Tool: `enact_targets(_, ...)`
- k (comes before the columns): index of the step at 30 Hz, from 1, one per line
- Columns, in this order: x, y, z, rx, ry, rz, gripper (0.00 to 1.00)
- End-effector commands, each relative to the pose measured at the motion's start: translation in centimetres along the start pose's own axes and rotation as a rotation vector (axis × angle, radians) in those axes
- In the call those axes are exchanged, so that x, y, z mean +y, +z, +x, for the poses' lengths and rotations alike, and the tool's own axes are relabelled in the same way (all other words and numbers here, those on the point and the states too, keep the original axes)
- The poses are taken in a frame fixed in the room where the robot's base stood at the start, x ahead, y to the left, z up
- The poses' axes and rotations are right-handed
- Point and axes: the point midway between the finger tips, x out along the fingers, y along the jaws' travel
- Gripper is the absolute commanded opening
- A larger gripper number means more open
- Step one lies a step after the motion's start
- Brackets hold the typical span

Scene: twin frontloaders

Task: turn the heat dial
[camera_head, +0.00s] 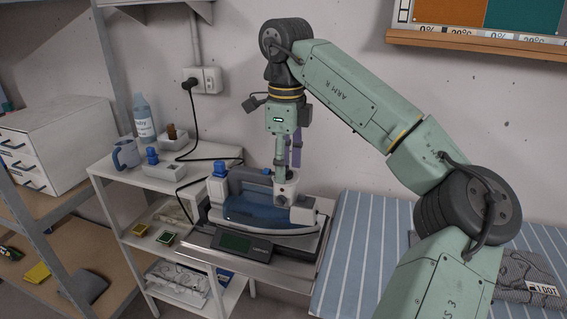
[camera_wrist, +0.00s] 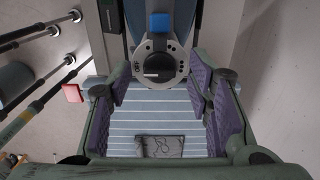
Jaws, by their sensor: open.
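An iron (camera_head: 250,212) with a blue body and pale sole rests on a grey base with a dark display (camera_head: 235,243). Its heat dial (camera_head: 286,190) is a pale round knob on top, below my gripper (camera_head: 286,170).
A striped ironing board (camera_head: 350,240) lies to the right, with a grey folded cloth (camera_head: 525,275) on it. A white cart (camera_head: 105,168) holds a mug (camera_head: 126,155) and a spray bottle (camera_head: 144,120). A black cord runs from the wall outlet (camera_head: 205,80) toward the cart.

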Motion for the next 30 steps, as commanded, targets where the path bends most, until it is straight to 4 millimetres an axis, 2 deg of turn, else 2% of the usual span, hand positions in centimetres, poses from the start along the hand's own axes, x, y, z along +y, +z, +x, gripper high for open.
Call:
enact_targets(2,0.01,0.01,-0.01,0.0,0.0,0.0,0.45)
enact_targets(22,0.01,0.03,-0.03,0.0,0.0,0.0,0.0)
enact_targets(30,0.0,0.03,-0.05,0.0,-0.001,0.018,0.0)
